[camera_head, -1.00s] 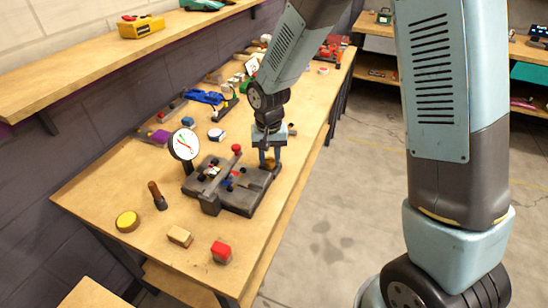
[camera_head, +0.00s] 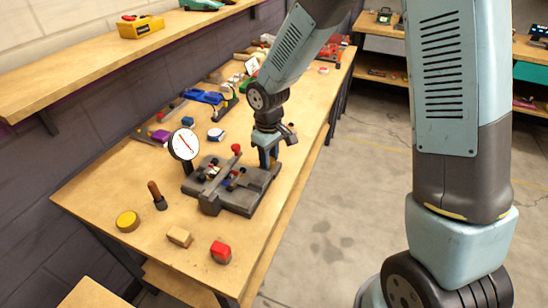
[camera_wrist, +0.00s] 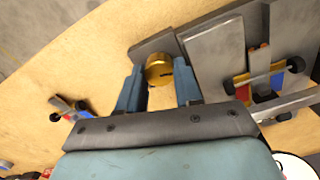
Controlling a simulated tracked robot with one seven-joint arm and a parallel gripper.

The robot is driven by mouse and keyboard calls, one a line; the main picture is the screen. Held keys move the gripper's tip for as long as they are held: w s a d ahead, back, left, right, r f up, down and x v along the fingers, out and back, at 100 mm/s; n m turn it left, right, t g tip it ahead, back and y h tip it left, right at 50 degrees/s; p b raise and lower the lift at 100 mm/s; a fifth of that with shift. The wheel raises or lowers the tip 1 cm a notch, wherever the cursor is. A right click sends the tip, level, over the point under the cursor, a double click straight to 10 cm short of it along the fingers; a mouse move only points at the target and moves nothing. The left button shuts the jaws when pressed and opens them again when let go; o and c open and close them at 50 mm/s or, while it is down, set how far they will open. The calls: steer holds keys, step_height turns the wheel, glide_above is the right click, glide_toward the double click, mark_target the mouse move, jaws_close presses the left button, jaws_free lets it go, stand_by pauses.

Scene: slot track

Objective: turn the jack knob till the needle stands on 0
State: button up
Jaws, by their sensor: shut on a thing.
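The jack knob is a round brass knob (camera_wrist: 158,70) at the end of the grey fixture in the wrist view. My gripper (camera_wrist: 159,82) is closed on it, one blue finger on each side. In the head view my gripper (camera_head: 268,160) points down at the right end of the grey fixture (camera_head: 237,208), and it hides the knob. The dial gauge (camera_head: 184,144) stands at the fixture's left, with a white face and a red needle slanting from upper left to lower right. Its numbers are too small to read. A corner of the white dial (camera_wrist: 295,167) shows in the wrist view.
A lever with a red ball (camera_head: 236,148) rises from the fixture. A dark-handled tool (camera_head: 157,196), a yellow disc (camera_head: 127,221), a tan block (camera_head: 179,237) and a red block (camera_head: 221,252) lie in front. Several parts lie farther back on the bench.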

steer(key=shift+s+a+n, duration=0.25)
steer(key=shift+a+n, duration=0.05)
steer(key=shift+n, duration=0.3)
steer(key=o, duration=0.8)
steer(key=shift+o, duration=1.2)
step_height(320, 180, up, 14)
steer(key=shift+w+f, duration=0.2)
steer(key=shift+d, duration=0.15)
